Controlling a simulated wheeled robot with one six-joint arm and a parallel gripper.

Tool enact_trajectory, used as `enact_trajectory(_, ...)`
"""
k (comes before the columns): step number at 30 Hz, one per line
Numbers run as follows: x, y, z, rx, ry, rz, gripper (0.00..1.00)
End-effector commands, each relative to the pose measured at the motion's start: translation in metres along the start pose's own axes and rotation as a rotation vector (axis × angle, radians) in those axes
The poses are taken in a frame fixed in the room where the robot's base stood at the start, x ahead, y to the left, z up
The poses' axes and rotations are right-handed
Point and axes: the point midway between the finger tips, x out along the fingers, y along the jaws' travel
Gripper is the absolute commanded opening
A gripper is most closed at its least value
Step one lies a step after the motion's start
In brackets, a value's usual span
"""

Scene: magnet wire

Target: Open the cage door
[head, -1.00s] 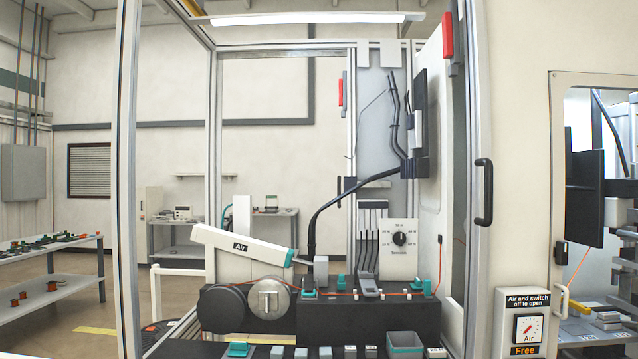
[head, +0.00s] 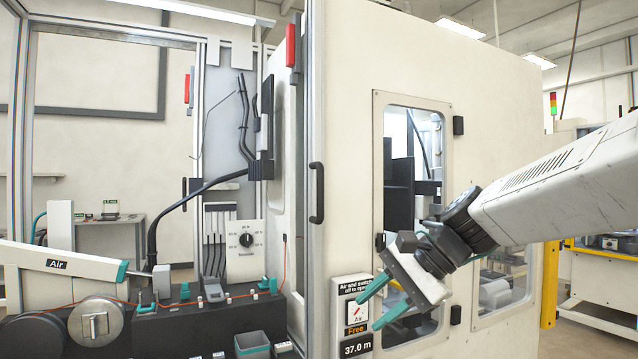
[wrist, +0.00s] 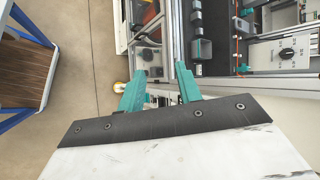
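A tall cream cage door panel with a window (head: 412,150) is set flush in the machine wall in the head view, and looks shut. It has black fittings on its right edge and a small black latch (head: 380,243) on its left. A sign with an air dial (head: 355,313) reads "Air and switch off to open", "Free" and "37.0 m". My gripper (head: 367,315) is open and empty, its teal fingers in front of the dial and lower door. The wrist view shows the fingers (wrist: 161,72) apart.
To the left is the open machine bay with a black bench (head: 200,320), a white arm marked "Air" (head: 60,265), cables and a dial box (head: 246,240). A yellow post (head: 550,285) and a workbench stand at the right. Bare floor (wrist: 85,75) shows in the wrist view.

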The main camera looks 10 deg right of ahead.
Motion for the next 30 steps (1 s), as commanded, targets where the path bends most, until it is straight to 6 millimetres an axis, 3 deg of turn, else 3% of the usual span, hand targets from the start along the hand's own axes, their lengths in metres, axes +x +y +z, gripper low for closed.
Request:
enact_trajectory(1,-0.002,-0.04,-0.013,0.137,-0.034,-0.104,0.35)
enact_trajectory(3,-0.011,-0.096,-0.027,0.347,-0.106,-0.257,0.35)
enact_trajectory(6,-0.035,-0.166,-0.042,0.625,-0.243,-0.447,0.35)
enact_trajectory(10,-0.078,-0.229,-0.04,0.899,-0.447,-0.613,0.35)
enact_trajectory(13,-0.095,-0.245,-0.035,1.032,-0.547,-0.651,0.35)
enact_trajectory(17,-0.093,-0.246,-0.036,1.106,-0.576,-0.639,0.35)
enact_trajectory(30,-0.049,-0.29,-0.029,1.11,-0.577,-0.634,0.35)
